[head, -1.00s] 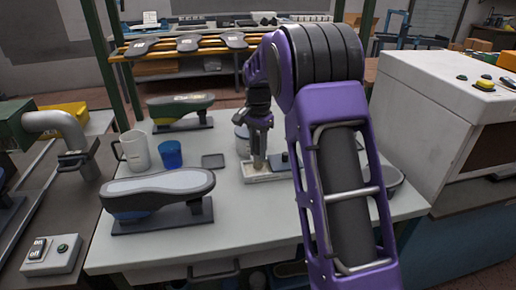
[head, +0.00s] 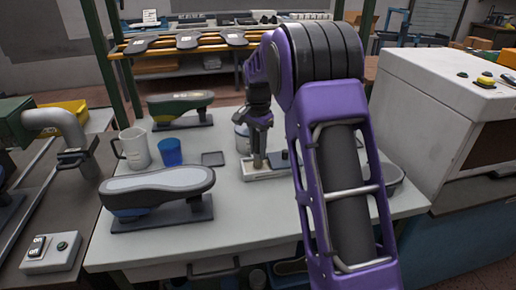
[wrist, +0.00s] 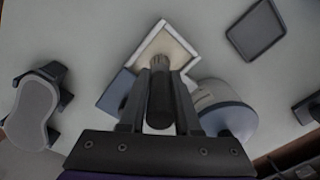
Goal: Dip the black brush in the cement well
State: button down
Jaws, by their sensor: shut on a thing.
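The black brush (wrist: 160,105) is in my gripper (wrist: 161,82), which is shut on its handle. The brush points down, about upright in the head view, with its pale bristle end (head: 258,161) at the cement well (head: 283,171). In the wrist view the well (wrist: 186,42) is a light rectangular frame with a cream inside, and the brush's lower end overlaps it. Whether the bristles touch the cement cannot be told. My gripper also shows in the head view (head: 260,140), above the well's left part.
A white and blue-grey round pot (wrist: 226,106) stands close beside the well.

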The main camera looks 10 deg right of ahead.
aim_at(258, 133)
jog(key=shift+f, duration=0.5)
dwell(1.5)
jog(key=shift+r, duration=0.15)
notch_tip(258, 133, up, 7)
jog(key=p, duration=0.6)
dwell(0.6)
